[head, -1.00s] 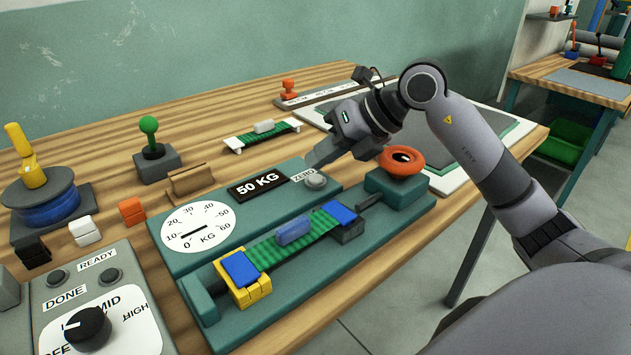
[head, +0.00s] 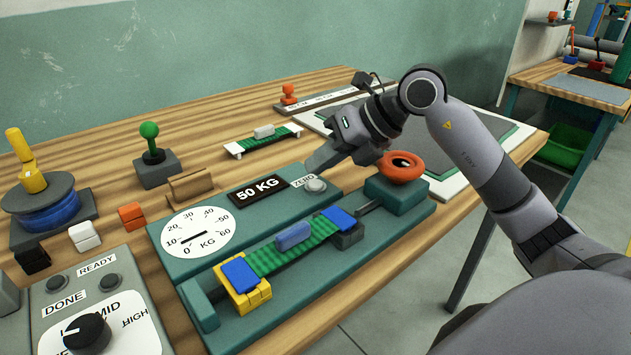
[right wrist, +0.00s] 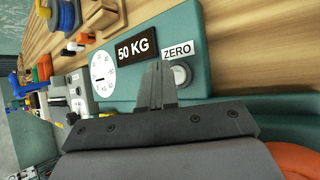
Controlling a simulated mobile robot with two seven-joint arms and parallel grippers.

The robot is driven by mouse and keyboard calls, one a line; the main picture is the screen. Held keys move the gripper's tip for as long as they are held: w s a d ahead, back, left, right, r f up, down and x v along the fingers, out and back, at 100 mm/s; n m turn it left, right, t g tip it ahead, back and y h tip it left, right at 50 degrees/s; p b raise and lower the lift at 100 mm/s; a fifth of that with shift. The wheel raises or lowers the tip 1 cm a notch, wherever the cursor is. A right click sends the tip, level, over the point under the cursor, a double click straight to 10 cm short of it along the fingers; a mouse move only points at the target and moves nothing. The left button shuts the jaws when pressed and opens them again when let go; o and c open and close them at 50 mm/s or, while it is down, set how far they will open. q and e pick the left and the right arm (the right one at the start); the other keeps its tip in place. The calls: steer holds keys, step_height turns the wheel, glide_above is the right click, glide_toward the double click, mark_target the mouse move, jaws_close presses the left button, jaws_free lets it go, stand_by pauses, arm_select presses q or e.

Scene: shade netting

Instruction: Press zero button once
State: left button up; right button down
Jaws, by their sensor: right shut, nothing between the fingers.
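The zero button (head: 315,186) is a round grey button beside the ZERO label (head: 304,181) on the teal tester panel. It also shows in the right wrist view (right wrist: 181,75), just right of my fingertips. My right gripper (head: 314,166) is shut and empty, with its fingertips close by the button. Whether they touch it cannot be told. The white gauge dial (head: 199,231) has a black needle at its lower part, and a 50 KG plate (head: 258,189) sits between dial and button. My left gripper is not in view.
A green strap (head: 270,256) with a blue block lies clamped in front of the panel. An orange ring handle (head: 402,167) stands right of the button. A control box (head: 95,290) with a knob is at front left.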

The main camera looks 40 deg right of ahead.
stand_by(0.8)
steer(key=shift+f, duration=0.1)
steer(key=shift+f+b, duration=0.35)
steer(key=shift+f, duration=0.2)
stand_by(0.3)
steer(key=shift+s+a+f+b, duration=0.1)
steer(key=shift+a+f+b, duration=0.05)
steer(key=shift+f+b, duration=0.6)
stand_by(0.6)
steer(key=shift+r+p, duration=0.35)
steer(key=shift+d+r, duration=0.15)
steer(key=shift+d, duration=0.05)
